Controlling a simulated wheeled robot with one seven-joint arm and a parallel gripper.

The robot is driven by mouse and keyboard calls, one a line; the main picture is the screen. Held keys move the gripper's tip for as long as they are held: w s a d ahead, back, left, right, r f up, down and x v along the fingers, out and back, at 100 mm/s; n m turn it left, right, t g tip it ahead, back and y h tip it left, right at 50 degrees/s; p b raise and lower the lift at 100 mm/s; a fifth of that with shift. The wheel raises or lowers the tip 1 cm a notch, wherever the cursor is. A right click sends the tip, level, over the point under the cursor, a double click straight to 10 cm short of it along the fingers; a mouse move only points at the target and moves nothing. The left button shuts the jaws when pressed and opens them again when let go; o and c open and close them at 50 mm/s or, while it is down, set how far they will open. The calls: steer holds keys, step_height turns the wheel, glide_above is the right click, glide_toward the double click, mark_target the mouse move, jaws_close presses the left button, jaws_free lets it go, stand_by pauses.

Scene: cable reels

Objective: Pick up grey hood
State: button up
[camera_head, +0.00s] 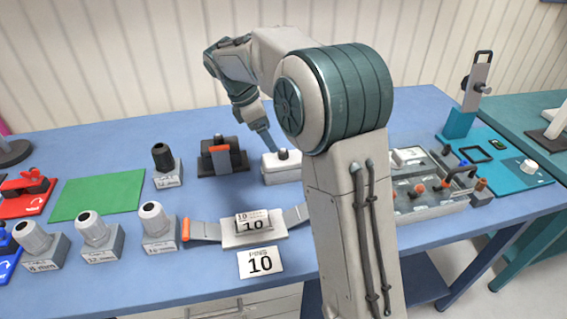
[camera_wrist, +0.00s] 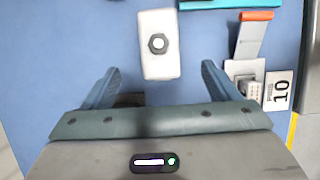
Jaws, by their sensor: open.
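The grey hood (camera_head: 281,171) appears to be the pale grey box with a dark round fitting on top, standing on the blue table right of the black clamp. In the wrist view the hood (camera_wrist: 158,65) lies ahead of and between the fingers, its hex fitting facing the camera. My gripper (camera_head: 271,143) points down just above the hood in the head view. In the wrist view my gripper (camera_wrist: 160,67) is open, with one blue finger on each side and nothing held. Part of the hood's right side is close to my arm in the head view.
A black clamp with an orange bar (camera_head: 221,160) stands left of the hood. A plate marked 10 (camera_head: 252,229) with side straps lies in front. Several capped grey stands, a green mat (camera_head: 97,195) and a parts tray (camera_head: 430,205) are around. My arm hides some table.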

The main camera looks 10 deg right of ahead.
mark_target(280, 152)
steer(key=x, duration=1)
steer(key=shift+d+f, duration=0.15)
steer(key=shift+f, duration=0.05)
steer(key=shift+w, duration=0.1)
steer(key=c, duration=1.2)
